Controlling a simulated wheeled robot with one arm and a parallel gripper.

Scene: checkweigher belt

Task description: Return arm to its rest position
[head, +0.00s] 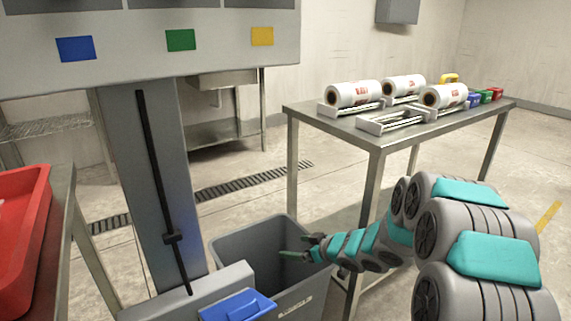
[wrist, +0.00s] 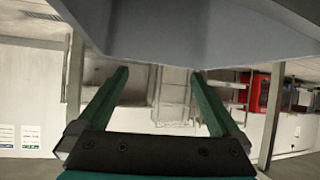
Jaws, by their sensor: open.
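My gripper (head: 300,252) is at the end of my grey and teal arm, which reaches in from the right in the head view. It is over the grey bin (head: 262,239), near the bin's right side. In the wrist view the two green fingers of my gripper (wrist: 158,85) are spread apart with nothing between them. A large grey surface fills the top of the wrist view; I cannot tell for sure what it is.
A metal table (head: 372,138) at the right holds several white rolls and small coloured boxes. A grey column (head: 150,170) stands left of the bin. A blue tray (head: 238,305) is in front. A red tray (head: 22,235) sits at the left. Floor shows between the bin and the back wall.

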